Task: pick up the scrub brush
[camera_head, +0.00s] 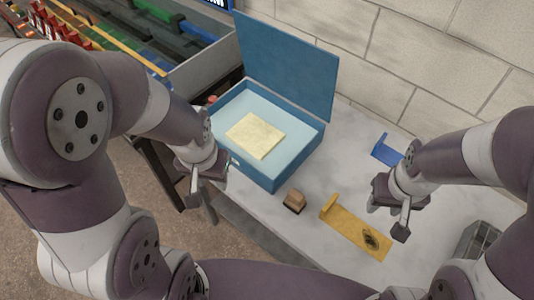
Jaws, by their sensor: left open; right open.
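A small brown block with a dark underside (295,201), which looks like the scrub brush, sits on the bench just in front of the blue box. My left gripper (203,212) is open and hangs at the bench's left edge, left of the brush and apart from it. My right gripper (387,223) is open and empty, right of the brush, above the bench near the yellow bracket. Nothing covers the brush.
An open blue box (275,176) with its lid raised holds a pale yellow sheet. A yellow bracket (347,224) with a dark smudge lies right of the brush. A blue bracket (385,150) is further back. A dark metal container (478,240) stands at the right. A brick wall (430,60) bounds the back.

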